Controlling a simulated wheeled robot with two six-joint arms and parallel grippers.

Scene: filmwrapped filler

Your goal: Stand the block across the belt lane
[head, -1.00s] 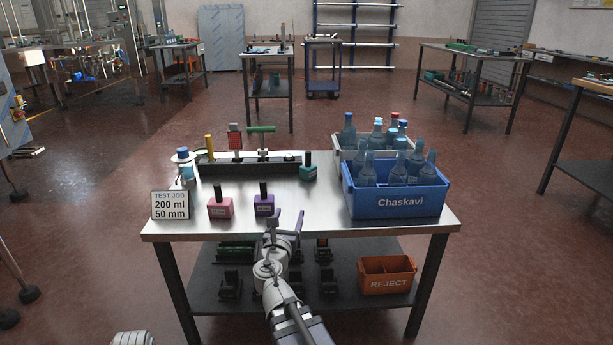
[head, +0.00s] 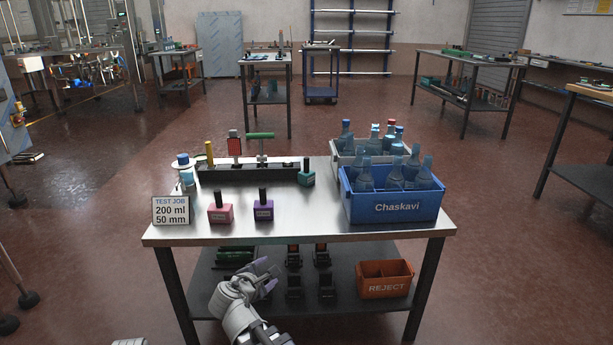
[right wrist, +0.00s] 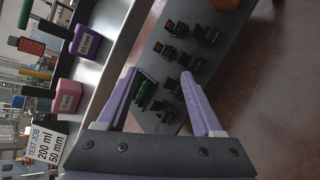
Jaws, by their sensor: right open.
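Three blocks with black handles stand upright on the steel table: a pink block (head: 220,215), a purple block (head: 263,212) and a teal block (head: 306,179). The teal one is at the right end of the long black belt lane (head: 245,177); whether it touches the lane is unclear. The labels are too small to read. My right gripper (head: 269,275) is open and empty, below the front edge of the table, before the lower shelf. Its purple fingers (right wrist: 158,76) are spread in the right wrist view, with the pink block (right wrist: 66,96) and purple block (right wrist: 84,43) to their left.
A sign (head: 171,210) reads TEST JOB 200 ml 50 mm. A blue Chaskavi crate (head: 395,209) and a grey crate (head: 338,150) hold bottles at the right. The lower shelf (head: 345,257) carries black fixtures and an orange REJECT bin (head: 385,287).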

